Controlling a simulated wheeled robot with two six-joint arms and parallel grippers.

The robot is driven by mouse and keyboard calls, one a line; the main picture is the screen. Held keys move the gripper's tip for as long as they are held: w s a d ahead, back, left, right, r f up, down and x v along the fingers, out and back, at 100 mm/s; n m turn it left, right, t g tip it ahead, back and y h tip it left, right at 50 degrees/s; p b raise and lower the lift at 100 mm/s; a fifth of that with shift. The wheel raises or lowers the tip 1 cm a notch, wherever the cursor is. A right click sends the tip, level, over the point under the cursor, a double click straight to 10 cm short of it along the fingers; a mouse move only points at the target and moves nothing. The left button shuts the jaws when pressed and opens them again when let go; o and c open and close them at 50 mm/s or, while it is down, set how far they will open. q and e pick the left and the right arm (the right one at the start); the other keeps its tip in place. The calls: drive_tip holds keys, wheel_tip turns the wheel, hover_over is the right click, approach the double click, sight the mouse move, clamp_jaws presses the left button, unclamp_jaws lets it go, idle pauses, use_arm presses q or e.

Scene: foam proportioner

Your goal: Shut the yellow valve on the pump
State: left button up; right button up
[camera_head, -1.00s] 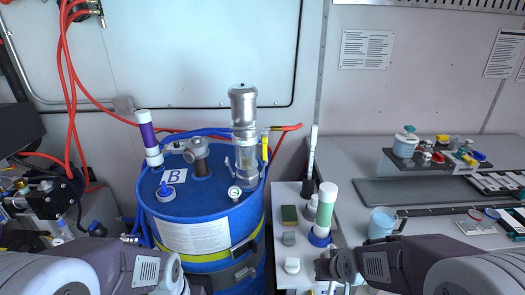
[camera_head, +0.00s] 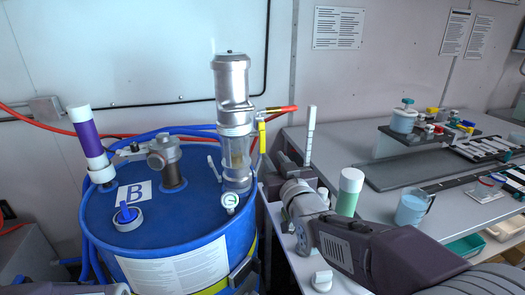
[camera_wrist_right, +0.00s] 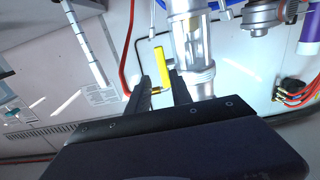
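The pump is a silver and clear cylinder (camera_head: 235,115) standing on the blue drum. The yellow valve handle (camera_head: 262,137) hangs down on the pump's right side, below the fitting where the red hose joins. My right gripper (camera_head: 268,165) is just below and right of the handle. In the right wrist view the gripper (camera_wrist_right: 160,84) is open, its two dark fingers apart. The yellow handle (camera_wrist_right: 162,58) shows in line with the gap between the fingertips; contact cannot be told.
The blue drum (camera_head: 150,235) carries a gauge (camera_head: 230,201), a grey pipe fitting (camera_head: 165,155) and a purple-white tube (camera_head: 88,135). A white-green bottle (camera_head: 348,192) stands beside my right arm. A grey bench (camera_head: 350,140) lies to the right.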

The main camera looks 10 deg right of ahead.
sight(263, 144)
drive_tip(key=w, duration=0.6)
drive_tip(key=w+p, duration=0.1)
drive_tip(key=w, duration=0.2)
drive_tip(key=shift+w+a+f, duration=0.1)
drive_tip(key=shift+w+a, duration=0.05)
drive_tip(key=shift+a, duration=0.25)
clamp_jaws()
idle(0.7)
